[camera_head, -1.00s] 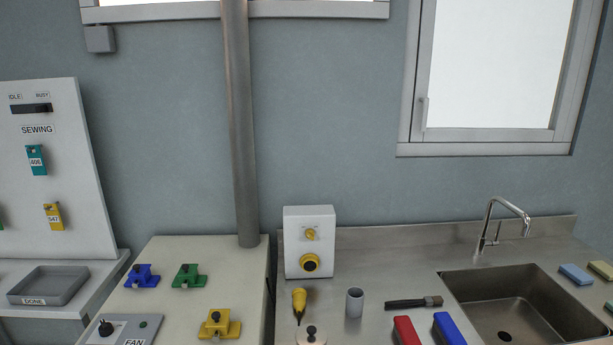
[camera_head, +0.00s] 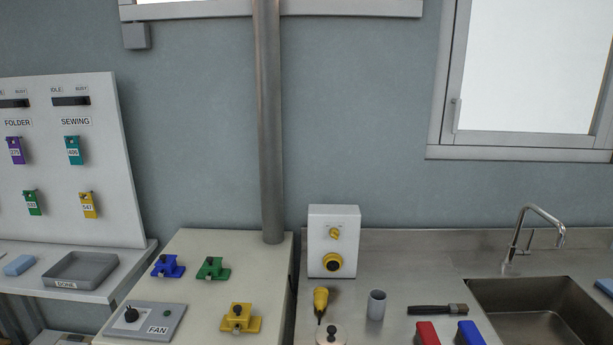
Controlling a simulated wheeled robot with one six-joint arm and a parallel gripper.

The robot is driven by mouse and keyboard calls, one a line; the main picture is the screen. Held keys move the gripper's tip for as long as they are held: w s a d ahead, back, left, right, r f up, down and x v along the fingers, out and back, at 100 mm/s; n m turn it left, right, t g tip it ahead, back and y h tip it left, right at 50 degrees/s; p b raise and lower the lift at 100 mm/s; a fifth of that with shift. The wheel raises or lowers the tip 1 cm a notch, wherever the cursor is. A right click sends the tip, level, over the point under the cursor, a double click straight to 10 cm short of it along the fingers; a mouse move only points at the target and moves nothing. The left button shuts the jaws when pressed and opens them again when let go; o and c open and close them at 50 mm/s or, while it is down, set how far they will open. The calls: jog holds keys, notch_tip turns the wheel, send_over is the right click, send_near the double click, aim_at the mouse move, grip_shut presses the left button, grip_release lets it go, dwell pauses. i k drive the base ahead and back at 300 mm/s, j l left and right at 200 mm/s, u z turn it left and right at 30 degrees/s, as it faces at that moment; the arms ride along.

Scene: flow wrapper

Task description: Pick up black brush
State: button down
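The black brush (camera_head: 437,309) lies flat on the steel counter, just left of the sink. Its dark handle points left and its brownish bristle end points right, near the sink's edge. A red block (camera_head: 427,333) and a blue block (camera_head: 469,333) lie just in front of it, cut off by the bottom of the picture. My gripper is not in view.
A grey cup (camera_head: 376,304), a yellow-and-black tool (camera_head: 320,301) and a round lidded item (camera_head: 330,335) stand left of the brush. A white control box (camera_head: 334,242) stands behind. The sink (camera_head: 540,310) with its tap (camera_head: 535,228) is at right. A vertical pipe (camera_head: 268,120) rises at the table's back.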

aim_at(453, 308)
jog(key=l, duration=0.35)
jog(key=k, duration=0.35)
jog(key=k+j+u, duration=0.2)
jog(key=k+l, duration=0.1)
jog(key=k+j, duration=0.2)
jog(key=j, duration=0.1)
